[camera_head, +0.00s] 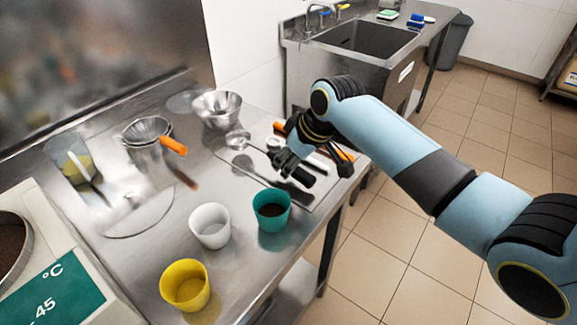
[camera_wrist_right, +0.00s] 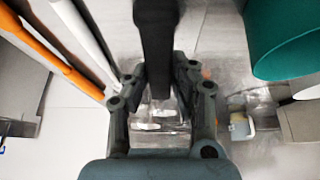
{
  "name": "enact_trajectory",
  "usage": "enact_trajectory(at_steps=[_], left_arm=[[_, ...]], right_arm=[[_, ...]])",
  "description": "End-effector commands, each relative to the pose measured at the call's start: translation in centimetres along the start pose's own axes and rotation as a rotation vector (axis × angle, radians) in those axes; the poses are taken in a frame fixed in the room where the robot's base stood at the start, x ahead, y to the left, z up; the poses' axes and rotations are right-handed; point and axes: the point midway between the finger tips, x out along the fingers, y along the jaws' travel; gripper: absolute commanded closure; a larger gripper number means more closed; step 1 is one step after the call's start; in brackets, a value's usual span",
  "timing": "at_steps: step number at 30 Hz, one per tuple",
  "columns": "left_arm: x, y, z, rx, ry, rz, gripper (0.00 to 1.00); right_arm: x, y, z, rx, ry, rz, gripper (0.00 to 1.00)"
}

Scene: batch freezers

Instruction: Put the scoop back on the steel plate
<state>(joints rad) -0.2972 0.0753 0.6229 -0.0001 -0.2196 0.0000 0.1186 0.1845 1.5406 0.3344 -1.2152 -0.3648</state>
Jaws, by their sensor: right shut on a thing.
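My right gripper (camera_head: 283,163) is shut on the black handle of the scoop, whose round metal bowl (camera_head: 238,140) points left in the head view. In the right wrist view the black handle (camera_wrist_right: 157,45) runs between the two fingers of my gripper (camera_wrist_right: 157,95). The scoop is over the steel plate (camera_head: 240,178), a flat sheet on the metal table. Dark shadows on the plate lie apart from the scoop, so it appears held a little above it. My left gripper is not in view.
Orange and white handled tools (camera_wrist_right: 55,50) lie beside the handle. A teal cup (camera_head: 272,222), a white cup (camera_head: 210,237) and a yellow cup (camera_head: 185,290) stand in front. Metal bowls (camera_head: 217,112) stand behind. A sink (camera_head: 365,40) is farther back.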

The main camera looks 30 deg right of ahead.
Motion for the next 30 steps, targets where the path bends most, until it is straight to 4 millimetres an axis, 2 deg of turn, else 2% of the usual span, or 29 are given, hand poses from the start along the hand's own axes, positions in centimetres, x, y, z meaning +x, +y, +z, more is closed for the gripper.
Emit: enact_trajectory(at_steps=[4, 15, 16, 20, 21, 30], left_arm=[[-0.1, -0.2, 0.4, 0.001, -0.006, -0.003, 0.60], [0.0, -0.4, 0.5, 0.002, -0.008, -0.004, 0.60], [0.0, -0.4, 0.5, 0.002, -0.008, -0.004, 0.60], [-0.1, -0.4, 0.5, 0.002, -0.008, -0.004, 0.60], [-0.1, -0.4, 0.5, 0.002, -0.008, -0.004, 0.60], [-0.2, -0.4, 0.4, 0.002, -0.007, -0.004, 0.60]], right_arm=[[1.4, -0.1, 0.7, 0.000, 0.001, -0.001, 1.00], [1.8, 0.0, 0.9, 0.000, 0.002, 0.000, 1.00], [1.8, 0.0, 0.9, 0.000, 0.002, 0.001, 0.73], [1.7, 0.0, 0.9, 0.000, 0.001, 0.000, 0.56], [1.7, 0.0, 0.9, 0.000, 0.001, 0.000, 0.54], [1.4, 0.0, 0.7, 0.000, 0.001, 0.001, 0.54]])
